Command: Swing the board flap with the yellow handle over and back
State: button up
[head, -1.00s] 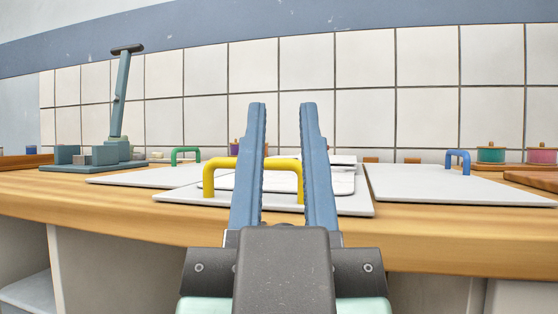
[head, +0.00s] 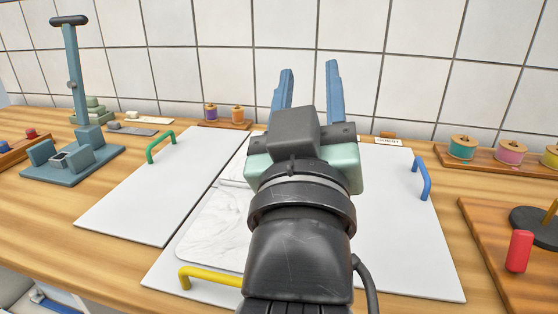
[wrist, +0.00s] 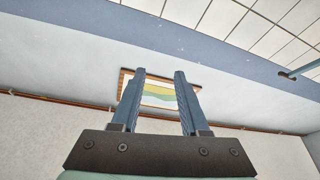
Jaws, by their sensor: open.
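The white board flap with the yellow handle (head: 160,277) lies flat on the table at the front middle in the head view. Its yellow handle (head: 208,278) stands at the front edge, left of my arm. A white, grey-veined folded cloth or sheet (head: 210,232) lies on the board. My arm hides much of the board and sheet. My gripper (head: 308,75) is open and empty, its fingers pointing up and away beyond the handle. The wrist view shows the gripper (wrist: 161,75) facing a wall and a framed picture; no handle is seen there.
A left flap (head: 150,190) has a green handle (head: 160,146); a right flap (head: 405,220) has a blue handle (head: 422,178). A blue-grey stand (head: 70,162) rises at left. Thread spools (head: 463,146) and a wooden tray (head: 485,245) are at right. A tiled wall closes the back.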

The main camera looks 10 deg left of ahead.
jog(key=w+a+n+g+p, duration=0.3)
jog(key=w+g+p, duration=0.15)
jog(key=p, duration=0.55)
jog(key=n+g+h+p, duration=0.2)
jog(key=n+g+p, duration=1.1)
jog(key=p, duration=1.9)
send_near(223, 277)
jog(key=w+f, duration=0.1)
jog(key=f, duration=0.1)
jog(key=w+f+m+g, duration=0.1)
jog(key=f, duration=0.1)
jog(key=w+f+m+g+p, duration=0.1)
jog(key=f, duration=0.2)
jog(key=shift+w+d, duration=0.15)
grip_shut()
